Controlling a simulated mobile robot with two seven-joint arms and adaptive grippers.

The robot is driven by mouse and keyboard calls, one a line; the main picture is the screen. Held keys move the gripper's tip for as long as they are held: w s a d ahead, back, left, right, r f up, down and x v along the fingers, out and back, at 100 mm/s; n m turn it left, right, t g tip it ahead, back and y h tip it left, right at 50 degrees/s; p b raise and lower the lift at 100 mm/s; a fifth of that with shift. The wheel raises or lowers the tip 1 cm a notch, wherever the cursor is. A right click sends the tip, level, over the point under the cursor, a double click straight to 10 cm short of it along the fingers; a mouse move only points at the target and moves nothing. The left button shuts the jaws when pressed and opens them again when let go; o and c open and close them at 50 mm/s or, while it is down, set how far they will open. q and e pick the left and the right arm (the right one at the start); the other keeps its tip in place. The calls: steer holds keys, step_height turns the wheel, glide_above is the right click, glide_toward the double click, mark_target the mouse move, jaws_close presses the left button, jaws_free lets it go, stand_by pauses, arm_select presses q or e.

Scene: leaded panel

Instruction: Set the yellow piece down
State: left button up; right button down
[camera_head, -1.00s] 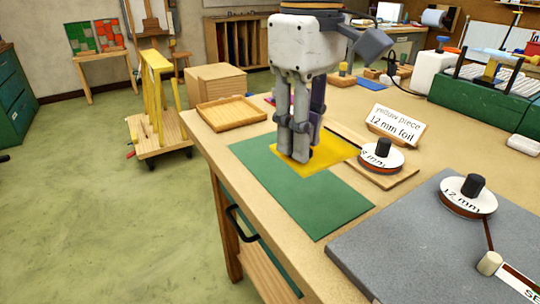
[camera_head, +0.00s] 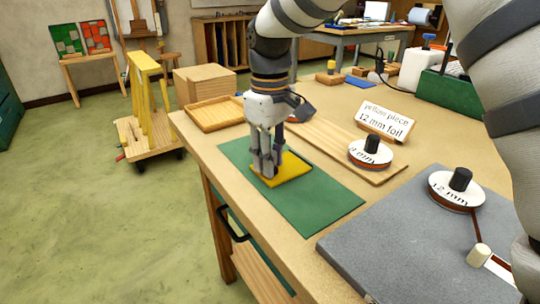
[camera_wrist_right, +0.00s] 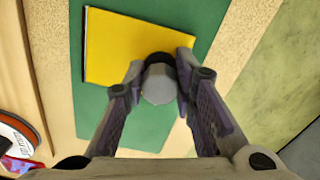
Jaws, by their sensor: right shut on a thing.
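The yellow piece (camera_head: 294,168) is a flat sheet lying level over the green mat (camera_head: 318,205) near the bench's left edge. It also shows in the right wrist view (camera_wrist_right: 112,45). My right gripper (camera_head: 266,172) points straight down over the piece's left part. In the wrist view its fingers (camera_wrist_right: 158,68) are closed around a grey round knob (camera_wrist_right: 158,85) that stands on the yellow piece. Whether the piece touches the mat or hovers just above it, I cannot tell. My left gripper is out of view.
A sign reading "yellow piece 12 mm foil" (camera_head: 386,121) stands behind a foil reel (camera_head: 370,154) on a wooden board. A "12 mm" reel (camera_head: 456,191) is on the grey mat (camera_head: 395,240). A wooden tray (camera_head: 214,116) lies at the far left corner. The green mat's near part is clear.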

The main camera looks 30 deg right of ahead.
steer(key=shift+r, duration=0.1)
steer(key=c, duration=1.3)
jaws_free()
step_height(320, 180, up, 12)
steer(key=shift+s+a+r, duration=0.1)
